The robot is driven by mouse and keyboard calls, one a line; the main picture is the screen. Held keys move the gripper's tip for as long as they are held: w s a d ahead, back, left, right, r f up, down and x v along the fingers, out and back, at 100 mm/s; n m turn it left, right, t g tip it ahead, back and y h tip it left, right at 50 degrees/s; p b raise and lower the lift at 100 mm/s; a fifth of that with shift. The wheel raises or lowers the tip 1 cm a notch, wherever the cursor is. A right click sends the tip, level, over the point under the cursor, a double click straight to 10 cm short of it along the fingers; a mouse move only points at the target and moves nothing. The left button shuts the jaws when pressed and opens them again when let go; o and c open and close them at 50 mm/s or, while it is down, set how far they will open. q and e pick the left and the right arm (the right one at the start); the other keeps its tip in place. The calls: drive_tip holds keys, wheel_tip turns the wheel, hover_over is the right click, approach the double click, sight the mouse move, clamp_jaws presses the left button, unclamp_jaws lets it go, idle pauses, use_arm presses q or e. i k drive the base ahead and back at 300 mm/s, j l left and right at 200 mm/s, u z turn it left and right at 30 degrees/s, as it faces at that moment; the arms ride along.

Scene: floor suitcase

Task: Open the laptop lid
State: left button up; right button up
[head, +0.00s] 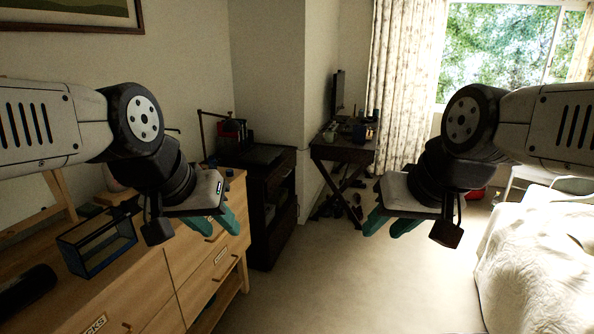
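My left gripper (214,222) hangs in the air in front of the wooden dresser, at the left of the head view. Its two teal fingers are apart with nothing between them. My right gripper (388,224) hangs over open floor at the right of centre. Its teal fingers are also apart and empty. I cannot clearly make out a laptop. A flat dark shape (262,154) lies on the dark cabinet (271,207) beyond my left gripper, but it is too dim to tell whether it is a closed laptop. Neither gripper touches anything.
The wooden dresser (225,262) fills the lower left, with a glass-sided box (97,245) on top. A small dark desk (343,150) with a screen (338,92) stands at the back. A bed (535,255) is at the right. The carpet (345,285) between is clear.

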sight(259, 153)
drive_tip(key=i+j+z, duration=0.1)
drive_tip(key=i+z, duration=0.2)
drive_tip(key=i, duration=1.45)
drive_tip(key=i+u, duration=0.4)
drive_tip(key=i+l+u, duration=0.1)
drive_tip(key=i+u, duration=0.3)
drive_tip(key=i+j+u, duration=0.1)
drive_tip(key=i+u, duration=0.15)
drive_tip(key=i, duration=0.15)
drive_tip(key=i+u, duration=0.3)
drive_tip(key=i+j, duration=0.05)
drive_tip(key=i, duration=0.05)
